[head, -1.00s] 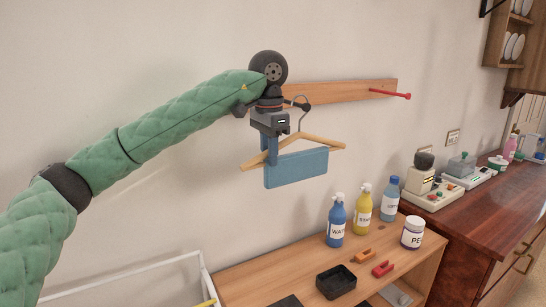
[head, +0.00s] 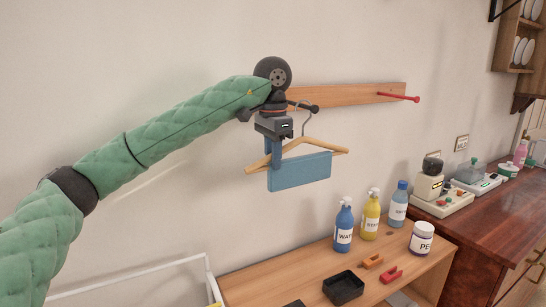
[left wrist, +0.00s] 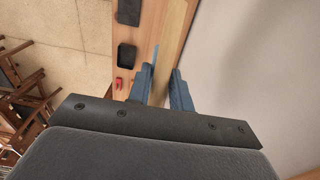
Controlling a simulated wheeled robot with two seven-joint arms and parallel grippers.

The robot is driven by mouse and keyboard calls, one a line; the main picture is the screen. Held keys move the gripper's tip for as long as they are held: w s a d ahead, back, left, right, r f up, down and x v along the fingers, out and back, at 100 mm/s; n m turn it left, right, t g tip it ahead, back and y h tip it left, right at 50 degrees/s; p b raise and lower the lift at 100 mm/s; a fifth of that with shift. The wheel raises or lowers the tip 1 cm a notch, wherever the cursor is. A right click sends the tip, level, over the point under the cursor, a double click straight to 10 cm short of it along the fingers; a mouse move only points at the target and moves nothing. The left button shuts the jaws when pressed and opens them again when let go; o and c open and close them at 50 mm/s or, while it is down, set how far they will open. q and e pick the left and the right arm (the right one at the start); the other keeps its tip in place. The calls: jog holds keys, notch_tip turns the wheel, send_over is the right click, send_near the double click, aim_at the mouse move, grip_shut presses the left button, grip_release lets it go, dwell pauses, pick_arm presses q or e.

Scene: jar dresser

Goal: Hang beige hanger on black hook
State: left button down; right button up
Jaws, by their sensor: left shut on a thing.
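The beige hanger (head: 325,146) hangs upright below the wall rail, with a blue cloth (head: 300,172) over its lower bar. My left gripper (head: 276,158) is shut on the hanger's left shoulder from above. The hanger's thin metal hook (head: 306,121) rises to the black hook (head: 314,108), which sticks out from the rail's left part. The two overlap in the head view; I cannot tell whether the metal hook rests on it. My right gripper is in neither view.
The wooden rail (head: 355,95) is on the wall, with a red hook (head: 400,97) at its right end. Below is a wooden surface (head: 280,270) with bottles (head: 370,215), a jar (head: 421,238) and a black tray (head: 343,287). The air right of the hanger is clear.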

pick_arm(q)
jog(key=c, duration=1.2)
grip_release()
jog(key=shift+o, duration=0.2)
jog(key=shift+r, duration=0.1)
